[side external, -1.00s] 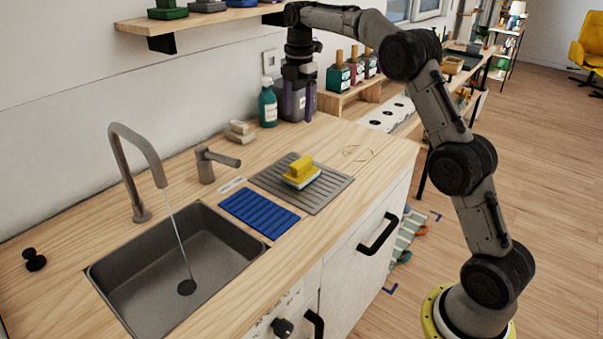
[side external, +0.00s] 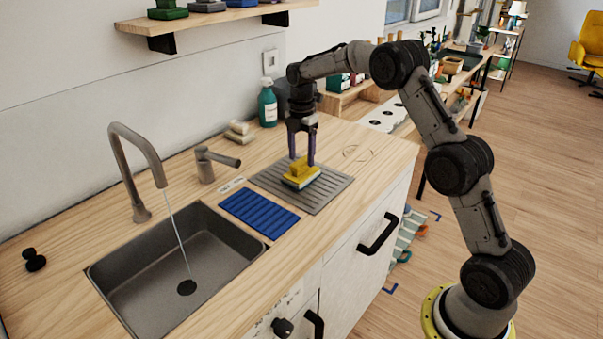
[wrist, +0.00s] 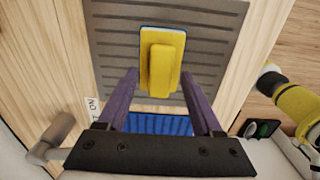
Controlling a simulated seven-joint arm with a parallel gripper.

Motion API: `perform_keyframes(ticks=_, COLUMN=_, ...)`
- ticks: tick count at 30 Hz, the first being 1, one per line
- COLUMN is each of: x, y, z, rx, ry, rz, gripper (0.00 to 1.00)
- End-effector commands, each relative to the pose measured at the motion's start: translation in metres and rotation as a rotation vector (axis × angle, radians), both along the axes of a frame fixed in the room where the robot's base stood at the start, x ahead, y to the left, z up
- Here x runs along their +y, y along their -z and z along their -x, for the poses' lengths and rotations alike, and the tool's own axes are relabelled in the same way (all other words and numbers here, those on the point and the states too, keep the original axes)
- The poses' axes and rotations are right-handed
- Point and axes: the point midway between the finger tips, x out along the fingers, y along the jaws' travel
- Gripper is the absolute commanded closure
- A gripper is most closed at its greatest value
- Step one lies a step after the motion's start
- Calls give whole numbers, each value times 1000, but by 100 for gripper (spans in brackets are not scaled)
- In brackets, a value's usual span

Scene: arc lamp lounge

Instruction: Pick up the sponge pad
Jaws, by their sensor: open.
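The sponge pad (side external: 302,177) is yellow with a raised grip on top and a thin pale and blue layer below. It lies on the grey ribbed drying mat (side external: 330,193). My gripper (side external: 302,161) points down just above the pad, its two purple fingers apart. In the wrist view the sponge pad (wrist: 162,62) lies past the fingertips. My open gripper (wrist: 158,75) has one finger on each side of the pad's near end, with nothing between them that I can see being gripped.
A blue ribbed mat (side external: 258,213) lies beside the grey mat, left of it. The sink (side external: 215,255) with running tap (side external: 135,170) is further left.

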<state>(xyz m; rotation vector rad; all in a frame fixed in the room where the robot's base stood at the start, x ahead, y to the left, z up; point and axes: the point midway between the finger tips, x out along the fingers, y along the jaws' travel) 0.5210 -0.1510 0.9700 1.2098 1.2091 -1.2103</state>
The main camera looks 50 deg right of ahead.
Motion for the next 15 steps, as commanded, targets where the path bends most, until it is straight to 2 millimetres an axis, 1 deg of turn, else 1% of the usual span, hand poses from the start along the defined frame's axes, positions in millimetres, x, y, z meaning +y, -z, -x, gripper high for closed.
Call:
perform_keyframes(ticks=1, x=1, y=8, z=2, rx=4, ry=0, rz=-1, gripper=32)
perform_keyframes(ticks=3, x=1, y=18, z=2, rx=3, ry=0, rz=-1, gripper=32)
perform_keyframes(ticks=6, x=1, y=26, z=1, rx=1, ry=0, rz=0, gripper=32)
perform_keyframes(ticks=14, x=1, y=29, z=1, rx=-1, ry=0, rz=0, gripper=32)
perform_keyframes(ticks=15, x=1, y=29, z=1, rx=-1, ry=0, rz=0, gripper=36)
